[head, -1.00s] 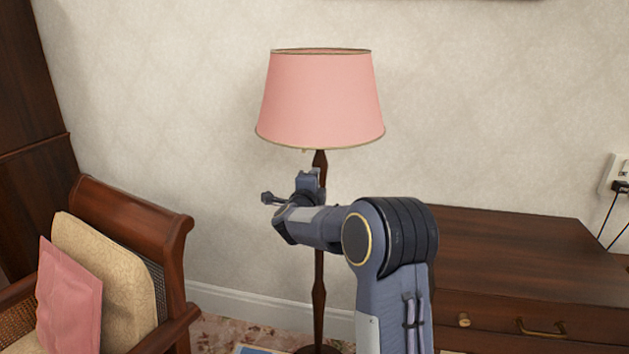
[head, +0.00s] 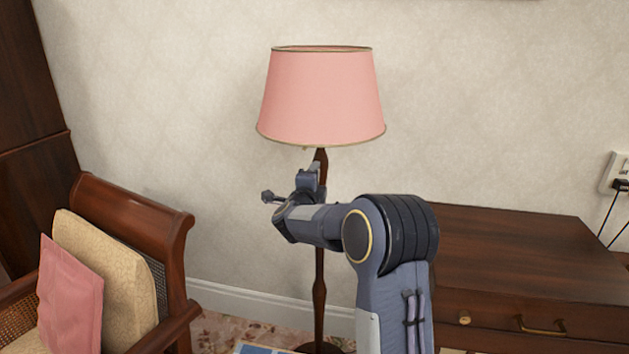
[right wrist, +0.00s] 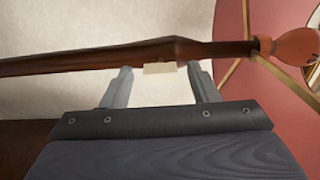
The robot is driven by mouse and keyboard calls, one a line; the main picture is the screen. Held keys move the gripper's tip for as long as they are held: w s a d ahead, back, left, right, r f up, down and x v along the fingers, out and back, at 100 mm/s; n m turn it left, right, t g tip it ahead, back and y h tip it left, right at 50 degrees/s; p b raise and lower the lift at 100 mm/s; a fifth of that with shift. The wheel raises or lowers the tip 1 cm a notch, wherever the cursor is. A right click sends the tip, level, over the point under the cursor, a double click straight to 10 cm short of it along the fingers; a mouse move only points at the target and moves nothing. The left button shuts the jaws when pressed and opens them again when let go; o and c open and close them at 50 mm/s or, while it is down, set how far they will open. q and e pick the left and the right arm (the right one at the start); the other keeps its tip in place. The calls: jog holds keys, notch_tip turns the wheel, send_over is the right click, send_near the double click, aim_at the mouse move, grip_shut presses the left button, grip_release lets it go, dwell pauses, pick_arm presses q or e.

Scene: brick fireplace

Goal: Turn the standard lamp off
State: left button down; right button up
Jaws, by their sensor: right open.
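The standard lamp has a pink shade (head: 321,97) with gold trim and a dark turned wooden pole (head: 319,270). No clear glow shows on the shade. My right gripper (head: 290,183) is at the pole, below the shade. In the right wrist view the pole (right wrist: 90,61) crosses just beyond the open, empty fingers (right wrist: 158,82). A small cream block (right wrist: 160,68) sits against the pole between the fingertips, apart from them. The bulb (right wrist: 290,46) and the shade's inside (right wrist: 240,95) show at the right. My left gripper is out of view.
A wooden armchair (head: 135,215) with a cream cushion (head: 110,270) and a pink cushion (head: 68,305) stands at the left. A wooden drawer chest (head: 520,250) stands at the right. A wall socket (head: 614,175) with a cord is beyond it. The wall is close behind the lamp.

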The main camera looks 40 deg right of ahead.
jog(key=v, duration=0.7)
jog(key=shift+s+a+b, duration=0.2)
jog(key=shift+a+b, duration=0.15)
jog(key=s+a+r+n+t+y+p, duration=0.2)
jog(key=s+a+r+n+y+p, duration=0.25)
jog(key=a+n+y, duration=0.3)
jog(key=s+a+r+n+t+y+p, duration=0.1)
jog(key=s+a+r+n+y+p, duration=0.2)
jog(key=s+a+n+y, duration=0.4)
jog(key=s+a+f+n+g+y+p, duration=0.1)
jog(key=s+a+f+n+g, duration=0.1)
jog(key=s, duration=0.5)
jog(key=s+a+f+n+g+y+p, duration=0.1)
jog(key=s+a+f+n+g+p, duration=0.1)
jog(key=s, duration=0.6)
jog(key=s+a+f+n+g+y+p, duration=0.1)
jog(key=s+a+f+n+g, duration=0.3)
jog(key=s+a+n, duration=0.2)
jog(key=shift+s+a+f+n+g, duration=0.25)
jog(key=shift+s+n+g, duration=0.15)
jog(key=shift+s+n, duration=0.45)
jog(key=shift+w, duration=0.15)
jog(key=shift+c, duration=0.3)
